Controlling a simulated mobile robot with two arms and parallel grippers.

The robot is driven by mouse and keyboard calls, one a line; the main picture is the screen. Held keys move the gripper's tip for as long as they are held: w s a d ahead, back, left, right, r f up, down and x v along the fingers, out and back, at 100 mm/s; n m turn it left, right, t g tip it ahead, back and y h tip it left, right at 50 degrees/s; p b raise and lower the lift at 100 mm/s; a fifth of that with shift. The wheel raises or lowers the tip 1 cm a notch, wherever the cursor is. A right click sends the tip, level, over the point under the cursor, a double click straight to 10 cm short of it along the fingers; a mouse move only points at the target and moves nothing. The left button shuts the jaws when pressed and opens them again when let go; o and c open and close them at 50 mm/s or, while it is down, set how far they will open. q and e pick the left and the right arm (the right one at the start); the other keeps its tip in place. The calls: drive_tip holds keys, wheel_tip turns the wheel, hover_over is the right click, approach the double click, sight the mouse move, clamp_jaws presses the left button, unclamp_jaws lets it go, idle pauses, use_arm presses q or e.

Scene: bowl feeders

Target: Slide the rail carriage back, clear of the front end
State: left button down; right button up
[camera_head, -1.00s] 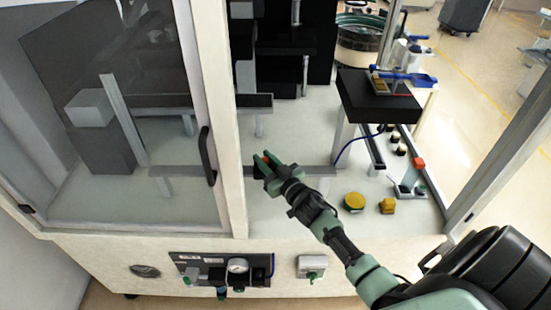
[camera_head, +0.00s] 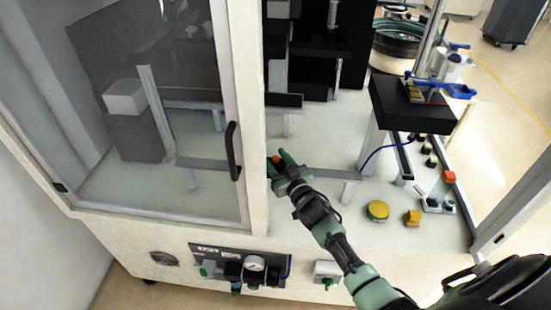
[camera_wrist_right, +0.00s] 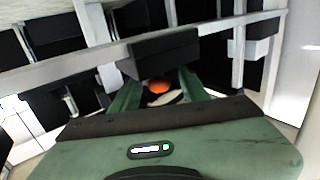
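A grey rail (camera_head: 330,172) runs left to right across the work deck, passing behind the cabinet's front post. A small orange knob (camera_head: 275,160) shows near it beside that post. In the right wrist view the knob (camera_wrist_right: 160,87) sits close against a black block (camera_wrist_right: 160,50), seemingly the carriage. My right gripper (camera_head: 281,163) is at the knob. In the wrist view its green fingers (camera_wrist_right: 158,88) stand apart on either side of the knob, with narrow gaps visible. Contact with the carriage cannot be told. My left gripper is not in view.
The cabinet post (camera_head: 247,100) and glazed door with a black handle (camera_head: 234,150) are immediately left of my right gripper. A black raised platform (camera_head: 408,112) is at right.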

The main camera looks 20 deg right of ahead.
drive_tip(key=s, duration=0.7)
drive_tip(key=shift+s+d+b, duration=0.15)
drive_tip(key=shift+s+b, duration=0.2)
drive_tip(key=shift+s, duration=0.05)
